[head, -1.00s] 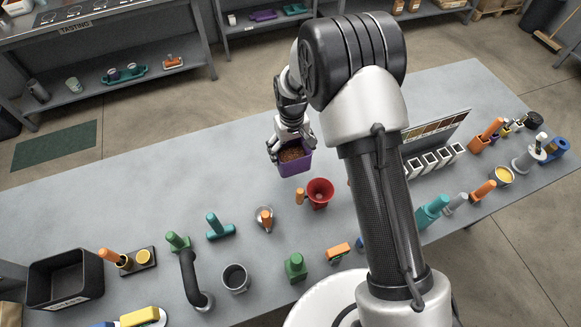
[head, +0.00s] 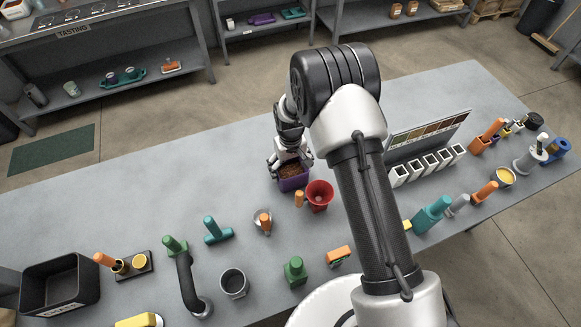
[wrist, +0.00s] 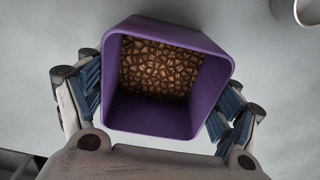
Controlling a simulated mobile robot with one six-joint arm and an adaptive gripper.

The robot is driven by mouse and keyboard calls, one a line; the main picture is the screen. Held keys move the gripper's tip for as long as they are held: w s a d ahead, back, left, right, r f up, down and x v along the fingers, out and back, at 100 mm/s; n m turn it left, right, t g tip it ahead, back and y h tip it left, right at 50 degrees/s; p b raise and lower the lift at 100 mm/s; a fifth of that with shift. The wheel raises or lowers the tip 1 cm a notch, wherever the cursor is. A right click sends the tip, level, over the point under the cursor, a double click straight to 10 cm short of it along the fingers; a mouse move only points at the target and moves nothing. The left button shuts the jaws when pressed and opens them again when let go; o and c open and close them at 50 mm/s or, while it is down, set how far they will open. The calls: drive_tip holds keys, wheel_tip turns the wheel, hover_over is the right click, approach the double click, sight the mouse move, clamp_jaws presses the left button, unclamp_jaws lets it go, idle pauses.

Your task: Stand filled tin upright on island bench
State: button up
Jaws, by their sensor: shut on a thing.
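The filled tin is a purple square open-topped tin (head: 293,184), with brown beans inside. My gripper (head: 290,166) is shut on it, with a finger on each side. In the wrist view the purple tin (wrist: 168,120) sits between the blue-padded fingers of my gripper (wrist: 160,100), and the beans lie at its bottom. The tin looks upright, low over or on the grey island bench (head: 130,205). I cannot tell if its base touches the bench, as its underside is hidden.
A red funnel-like cup with an orange handle (head: 319,195) stands close to the tin's right. A small metal scoop with an orange grip (head: 263,221) lies in front. White sample boxes (head: 428,165) stand further right. The bench left of the tin is clear.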

drive_tip(key=o, duration=1.1)
drive_tip(key=shift+c, duration=0.2)
wheel_tip(320, 180, up, 12)
drive_tip(key=p, duration=0.2)
drive_tip(key=shift+r+p, duration=0.15)
drive_tip(key=shift+p, duration=0.15)
drive_tip(key=s+d+r+m+t, duration=0.1)
drive_tip(key=s+d+r, duration=0.25)
drive_tip(key=r, duration=0.45)
drive_tip(key=s+d+r+m, duration=0.1)
drive_tip(key=s+d+r, duration=0.1)
drive_tip(key=d+r, duration=0.35)
drive_tip(key=s+d+r+m+t, duration=0.1)
drive_tip(key=s+d+r, duration=0.15)
drive_tip(key=r, duration=0.65)
drive_tip(key=s+d+r+m+t, duration=0.1)
drive_tip(key=s+d+r, duration=0.2)
drive_tip(key=s, duration=0.7)
drive_tip(key=s+d+r+m+t, duration=0.1)
drive_tip(key=s+d, duration=0.3)
drive_tip(key=s, duration=0.6)
drive_tip(key=shift+r+t, duration=0.3)
drive_tip(key=shift+r, duration=0.6)
